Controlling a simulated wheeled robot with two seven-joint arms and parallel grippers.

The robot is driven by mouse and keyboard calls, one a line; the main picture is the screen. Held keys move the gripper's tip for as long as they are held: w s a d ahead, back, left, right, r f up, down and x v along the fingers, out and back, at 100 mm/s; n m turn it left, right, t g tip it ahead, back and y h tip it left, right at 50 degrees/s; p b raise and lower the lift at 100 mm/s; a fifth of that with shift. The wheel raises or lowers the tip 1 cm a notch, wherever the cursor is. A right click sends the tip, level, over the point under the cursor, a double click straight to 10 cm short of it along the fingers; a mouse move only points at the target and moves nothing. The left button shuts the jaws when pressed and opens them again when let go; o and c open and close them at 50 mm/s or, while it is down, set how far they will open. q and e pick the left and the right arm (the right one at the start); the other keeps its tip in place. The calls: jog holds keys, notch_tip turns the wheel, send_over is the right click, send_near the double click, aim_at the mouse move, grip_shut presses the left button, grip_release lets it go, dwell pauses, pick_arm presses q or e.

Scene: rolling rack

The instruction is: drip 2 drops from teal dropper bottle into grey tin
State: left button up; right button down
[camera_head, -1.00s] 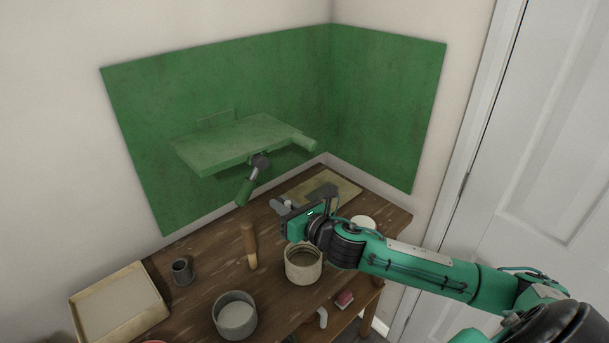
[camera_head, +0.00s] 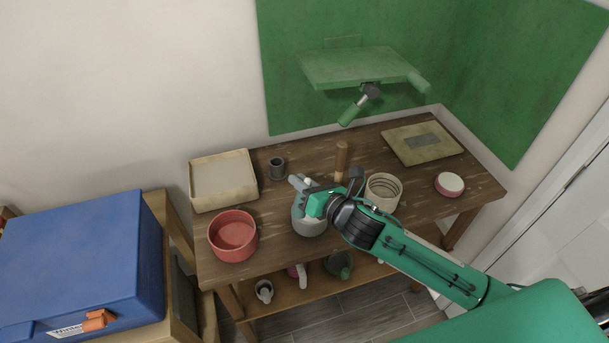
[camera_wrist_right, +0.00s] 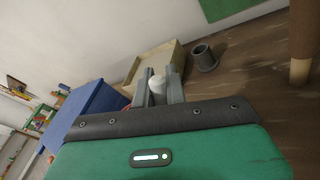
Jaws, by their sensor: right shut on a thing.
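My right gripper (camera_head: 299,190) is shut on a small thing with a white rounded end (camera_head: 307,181). The white part also shows between the fingers in the right wrist view (camera_wrist_right: 157,88). I take it for the dropper bottle; no teal body shows, and I cannot tell its tilt. The gripper is above the grey tin (camera_head: 309,228), a round open tin on the table, and hides much of its opening. No drop is visible. My left gripper is not in view.
On the wooden table (camera_head: 345,218) are a red tin (camera_head: 233,251), a cream tray (camera_head: 224,202), a dark grey cup (camera_head: 277,169), a wooden-handled tool (camera_head: 341,160), a cream tin (camera_head: 383,192) and a pink-rimmed white round thing (camera_head: 450,184). A blue case (camera_head: 80,260) stands left.

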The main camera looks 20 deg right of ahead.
jog(key=f+m+b, duration=0.1)
jog(key=f, duration=0.1)
jog(key=f+m+g, duration=0.1)
jog(key=f, duration=0.1)
jog(key=f+m+b, duration=0.1)
jog(key=f, duration=0.1)
jog(key=shift+s+a+f+m+g+b, duration=0.25)
jog(key=shift+f+m+g+b, duration=0.05)
jog(key=shift+m+b, duration=0.1)
jog(key=shift+r, duration=0.2)
jog(key=shift+f, duration=0.2)
jog(key=shift+s+a+r+m+g+y+p, duration=0.1)
jog(key=shift+m+g+y+p, duration=0.2)
jog(key=shift+m+p, duration=0.65)
jog(key=shift+s+a+r+m+g+y+p, duration=0.1)
jog(key=shift+m+g+y+p, duration=0.35)
jog(key=shift+p, duration=0.85)
dwell(1.8)
jog(key=shift+f, duration=0.1)
